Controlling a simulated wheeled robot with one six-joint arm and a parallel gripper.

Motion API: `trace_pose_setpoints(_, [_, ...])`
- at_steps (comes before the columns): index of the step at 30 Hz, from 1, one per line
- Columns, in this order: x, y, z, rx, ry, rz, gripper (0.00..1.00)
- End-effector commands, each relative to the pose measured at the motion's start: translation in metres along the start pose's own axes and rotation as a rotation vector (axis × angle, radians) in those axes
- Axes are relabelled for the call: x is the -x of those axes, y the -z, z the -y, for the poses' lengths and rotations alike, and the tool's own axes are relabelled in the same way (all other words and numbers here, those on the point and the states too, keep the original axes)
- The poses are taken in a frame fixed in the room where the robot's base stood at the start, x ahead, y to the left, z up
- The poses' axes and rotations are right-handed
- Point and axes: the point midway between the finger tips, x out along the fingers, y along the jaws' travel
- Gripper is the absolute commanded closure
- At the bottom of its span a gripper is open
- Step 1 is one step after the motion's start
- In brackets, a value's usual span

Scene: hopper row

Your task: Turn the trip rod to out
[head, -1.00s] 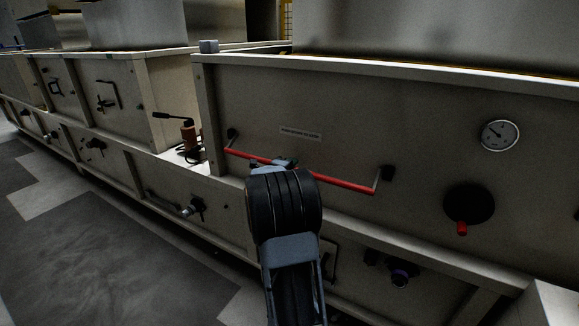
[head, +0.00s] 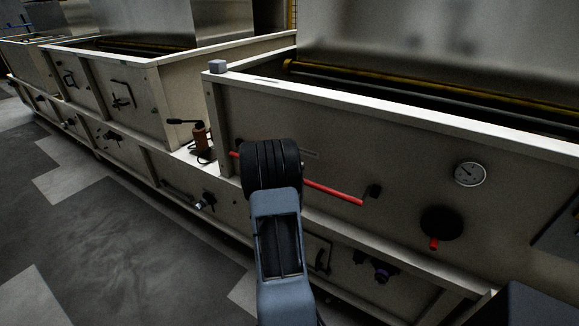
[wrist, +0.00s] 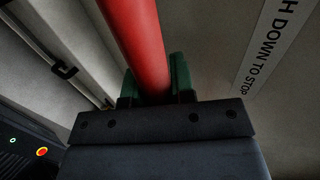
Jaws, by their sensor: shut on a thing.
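The trip rod is a red bar (head: 334,193) along the front of the near hopper panel. Its right end bends back to a dark bracket (head: 374,190). In the head view my arm covers the middle of the rod and hides my gripper. In the wrist view my gripper (wrist: 155,88) has its green fingers on both sides of the red rod (wrist: 135,40), shut on it. The rod stands off from the panel; the exact angle is hard to tell.
A label ending "H DOWN TO STOP" (wrist: 275,45) is on the panel. A gauge (head: 470,174) and a black disc with a red knob (head: 440,222) sit to the right. A brown device with a black lever (head: 200,136) stands left. Open floor (head: 110,210) lies at left.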

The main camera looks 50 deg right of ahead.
Motion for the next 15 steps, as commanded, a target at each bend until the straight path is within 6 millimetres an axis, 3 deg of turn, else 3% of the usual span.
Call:
trace_pose_setpoints(1, [0.0034, 0.0004, 0.0078, -0.001, -0.006, -0.002, 1.0])
trace_pose_setpoints(15, [0.0029, -0.001, 0.0048, -0.002, -0.04, 0.0, 1.0])
